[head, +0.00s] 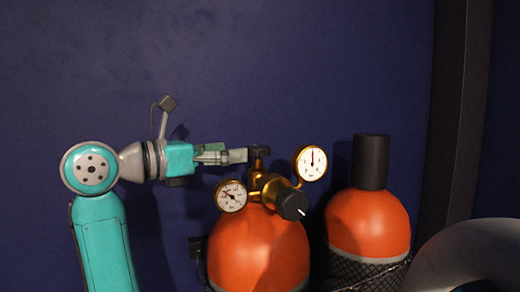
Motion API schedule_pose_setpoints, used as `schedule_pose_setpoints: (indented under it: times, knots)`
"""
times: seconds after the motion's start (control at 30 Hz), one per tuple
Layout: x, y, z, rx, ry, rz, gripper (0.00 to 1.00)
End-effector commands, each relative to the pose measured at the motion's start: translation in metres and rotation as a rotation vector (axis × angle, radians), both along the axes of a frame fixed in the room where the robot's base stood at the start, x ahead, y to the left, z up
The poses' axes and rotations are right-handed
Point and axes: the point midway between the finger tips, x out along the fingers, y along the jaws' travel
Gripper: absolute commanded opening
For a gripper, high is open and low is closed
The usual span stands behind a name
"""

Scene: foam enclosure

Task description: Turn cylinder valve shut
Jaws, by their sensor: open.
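An orange gas cylinder (260,248) stands upright at the lower middle of the head view. On its top is a brass valve and regulator (267,187) with two round gauges, one at the left (232,196) and one at the upper right (311,162). A black knob (292,204) faces forward on the regulator. A small dark valve handle (259,150) sits at the very top. My gripper (240,156) is open and comes in level from the left. Its fingertips are right beside the dark handle; I cannot tell whether they touch it.
A second orange cylinder (368,222) with a black cap (370,162) and dark netting stands to the right. A dark blue wall (300,70) lies behind. A dark vertical post (459,110) and a grey curved object (470,255) are at the right. The space above the cylinders is clear.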

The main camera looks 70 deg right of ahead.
Motion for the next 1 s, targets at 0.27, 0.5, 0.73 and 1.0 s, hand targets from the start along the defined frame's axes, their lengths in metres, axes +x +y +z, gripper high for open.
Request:
schedule_pose_setpoints:
  times: [0.27, 0.5, 0.73, 1.0]
  knots:
    - [-0.028, -0.04, 0.0, 0.0, 0.001, -0.004, 0.81]
    - [-0.039, -0.058, 0.0, 0.0, 0.002, 0.0, 0.81]
    - [-0.041, -0.06, 0.0, 0.0, 0.002, 0.0, 0.81]
    - [-0.041, -0.06, 0.0, 0.0, 0.002, 0.0, 0.41]
